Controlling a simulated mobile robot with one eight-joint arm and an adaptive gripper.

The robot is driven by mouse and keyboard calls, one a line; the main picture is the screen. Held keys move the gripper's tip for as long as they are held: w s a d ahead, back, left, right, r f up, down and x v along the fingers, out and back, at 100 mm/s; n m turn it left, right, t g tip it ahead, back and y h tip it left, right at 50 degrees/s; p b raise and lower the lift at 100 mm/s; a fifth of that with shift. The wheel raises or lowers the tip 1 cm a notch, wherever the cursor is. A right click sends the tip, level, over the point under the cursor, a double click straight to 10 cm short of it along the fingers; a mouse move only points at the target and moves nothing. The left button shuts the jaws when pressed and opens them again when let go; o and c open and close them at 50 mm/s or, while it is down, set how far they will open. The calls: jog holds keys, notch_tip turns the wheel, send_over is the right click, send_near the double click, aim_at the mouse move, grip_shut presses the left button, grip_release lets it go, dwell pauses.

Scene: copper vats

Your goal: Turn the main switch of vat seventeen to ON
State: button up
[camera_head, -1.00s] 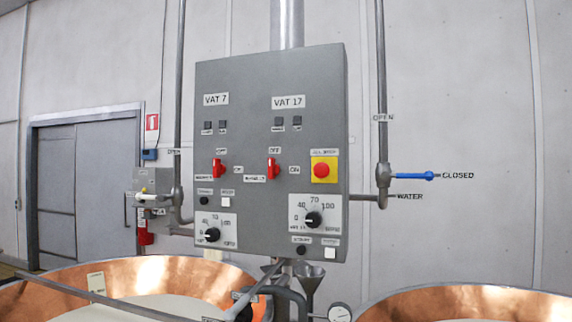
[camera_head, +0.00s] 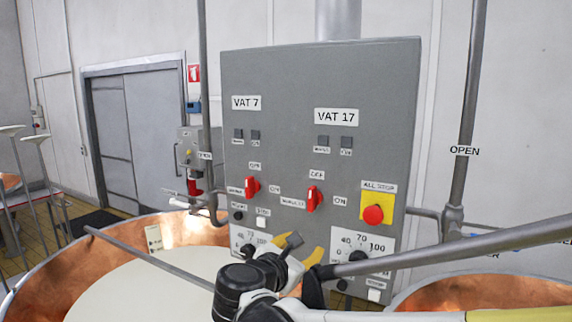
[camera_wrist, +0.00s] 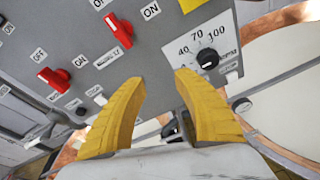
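A grey control panel (camera_head: 290,110) carries a red main switch (camera_head: 313,198) under the VAT 17 label (camera_head: 336,117). Its handle stands roughly upright, toward the OFF label above it; the ON label (camera_head: 340,200) is to its right. In the wrist view this red switch (camera_wrist: 119,29) is beyond the fingertips, up and to the left. My gripper (camera_wrist: 160,82) is open and empty, its two yellow fingers apart. In the head view my gripper (camera_head: 304,250) is low before the panel, below the switch. It does not touch the switch.
The VAT 7 red switch (camera_head: 252,187) is to the left. A red ALL STOP button (camera_head: 373,214) on a yellow plate is to the right. A temperature dial (camera_head: 358,257) is below. A copper vat (camera_head: 40,270) stands at left, with another (camera_head: 480,291) at right.

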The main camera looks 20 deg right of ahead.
aim_at(310, 195)
jog(key=w+a+r+n+t+h+p, duration=0.1)
jog(key=w+r+n+h+p, duration=0.2)
jog(key=r, duration=0.6)
jog(key=shift+n+y, duration=0.4)
jog(key=shift+y, duration=0.1)
jog(key=p+x, duration=0.1)
jog(key=x, duration=0.9)
jog(key=shift+w+f+p, duration=0.25)
jog(key=shift+w+p, duration=0.1)
jog(key=shift+p, duration=0.05)
jog(key=shift+c, duration=0.4)
grip_shut()
